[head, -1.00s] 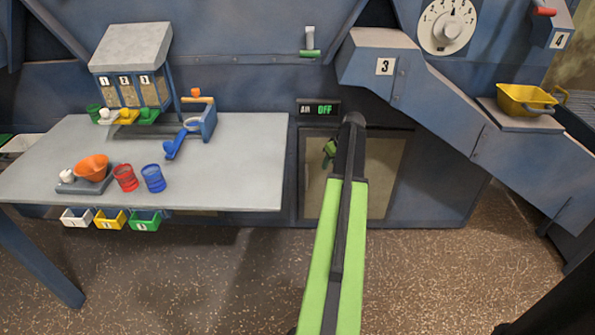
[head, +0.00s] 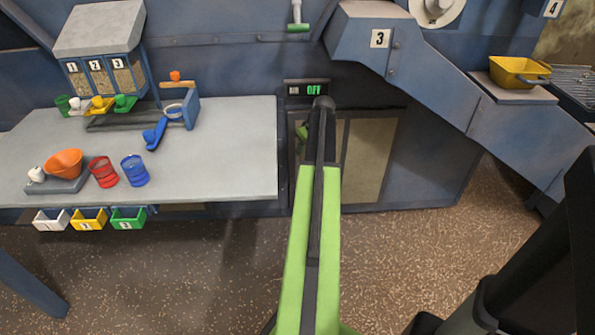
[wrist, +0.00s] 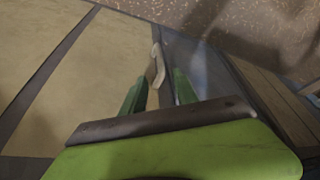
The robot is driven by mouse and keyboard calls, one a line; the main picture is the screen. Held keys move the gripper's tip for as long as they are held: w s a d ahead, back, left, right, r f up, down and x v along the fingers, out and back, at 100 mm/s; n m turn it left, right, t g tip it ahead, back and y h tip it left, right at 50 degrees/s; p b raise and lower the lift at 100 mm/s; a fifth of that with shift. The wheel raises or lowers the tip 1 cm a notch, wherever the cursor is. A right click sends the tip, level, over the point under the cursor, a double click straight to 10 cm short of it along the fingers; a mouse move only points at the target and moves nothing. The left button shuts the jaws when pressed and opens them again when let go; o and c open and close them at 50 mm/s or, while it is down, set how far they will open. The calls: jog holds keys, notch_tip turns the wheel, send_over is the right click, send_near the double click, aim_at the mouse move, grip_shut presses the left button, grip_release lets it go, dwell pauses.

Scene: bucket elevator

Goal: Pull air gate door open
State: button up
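The air gate door appears to be the beige-panelled front (head: 368,160) under the AIR OFF display (head: 307,88) in the head view. My arm covers part of it. In the wrist view, beige panels (wrist: 95,80) with a dark strip between them fill the left side. A small pale handle (wrist: 156,66) stands at the panel's right edge. My gripper (wrist: 160,82) is open, its two green fingers apart, with the handle between or just beyond the tips. I cannot tell whether they touch. Only a bit of my gripper (head: 302,136) shows in the head view.
A grey table (head: 230,165) with red cup (head: 103,172), blue cup (head: 135,170) and orange bowl (head: 64,163) stands left. A chute marked 3 (head: 440,90) slopes down at right, with a yellow pan (head: 517,72) beside it. The speckled floor (head: 190,270) in front is open.

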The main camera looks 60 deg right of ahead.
aim_at(298, 163)
jog(key=b+x, duration=0.9)
jog(key=x, duration=0.3)
jog(key=shift+s+d+f+b, duration=0.1)
jog(key=shift+s+f+b, duration=0.1)
jog(key=shift+b, duration=0.15)
jog(key=shift+w+r, duration=0.1)
grip_shut()
dwell(0.4)
